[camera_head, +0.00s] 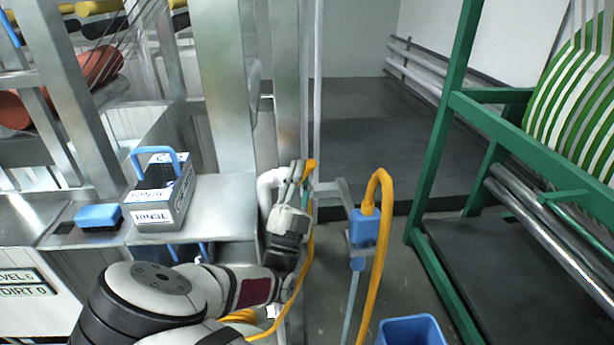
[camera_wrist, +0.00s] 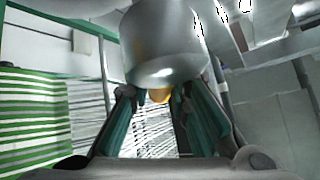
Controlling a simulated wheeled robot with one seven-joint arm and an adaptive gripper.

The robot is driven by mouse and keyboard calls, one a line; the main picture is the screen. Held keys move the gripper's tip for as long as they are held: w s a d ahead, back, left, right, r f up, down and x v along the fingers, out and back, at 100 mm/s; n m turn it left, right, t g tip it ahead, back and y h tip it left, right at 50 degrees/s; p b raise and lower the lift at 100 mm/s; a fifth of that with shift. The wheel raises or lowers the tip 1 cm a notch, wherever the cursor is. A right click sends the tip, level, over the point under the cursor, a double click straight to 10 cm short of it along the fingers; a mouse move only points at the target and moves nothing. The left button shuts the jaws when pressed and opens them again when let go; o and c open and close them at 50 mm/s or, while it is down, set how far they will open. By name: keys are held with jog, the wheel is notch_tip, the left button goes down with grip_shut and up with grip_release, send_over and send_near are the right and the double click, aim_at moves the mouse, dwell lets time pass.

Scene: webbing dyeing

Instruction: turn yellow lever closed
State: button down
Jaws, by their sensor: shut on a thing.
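The yellow lever (camera_head: 310,165) is a small yellow piece at the metal post, and most of it is hidden by my gripper. My gripper (camera_head: 303,172) is at the lever, with its jaws shut on it. A large grey metal cylinder (camera_wrist: 166,45) sits just above and in front of the fingertips. The lever's full angle cannot be told.
A yellow hose (camera_head: 377,265) with a blue fitting (camera_head: 363,229) hangs right of my gripper. A blue bin (camera_head: 410,330) and a green frame (camera_head: 440,150) stand further right.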

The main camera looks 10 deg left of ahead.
jog(key=n+y, duration=0.2)
jog(key=a+n+y, duration=0.1)
jog(key=n+y, duration=0.2)
jog(key=a+r+n+y, duration=0.1)
jog(key=n+y, duration=0.2)
jog(key=shift+s+t+p, duration=0.3)
jog(key=shift+t+p, duration=0.1)
jog(key=shift+s+a+n+g+y+p, duration=0.1)
jog(key=shift+a+n+g+y, duration=0.3)
jog(key=shift+n+y, duration=1)
jog(key=shift+s+a+n+g+y+p, duration=0.15)
jog(key=shift+n+g+y, duration=0.4)
jog(key=shift+n+y, duration=0.85)
jog(key=shift+a+n+g+y+p, duration=0.1)
jog(key=shift+a+n+g+y, duration=0.3)
jog(key=shift+n+y, duration=1)
jog(key=shift+n+g, duration=0.25)
jog(key=shift+n, duration=0.35)
jog(key=c, duration=1.5)
grip_release()
jog(key=shift+d, duration=0.1)
jog(key=v, duration=1.2)
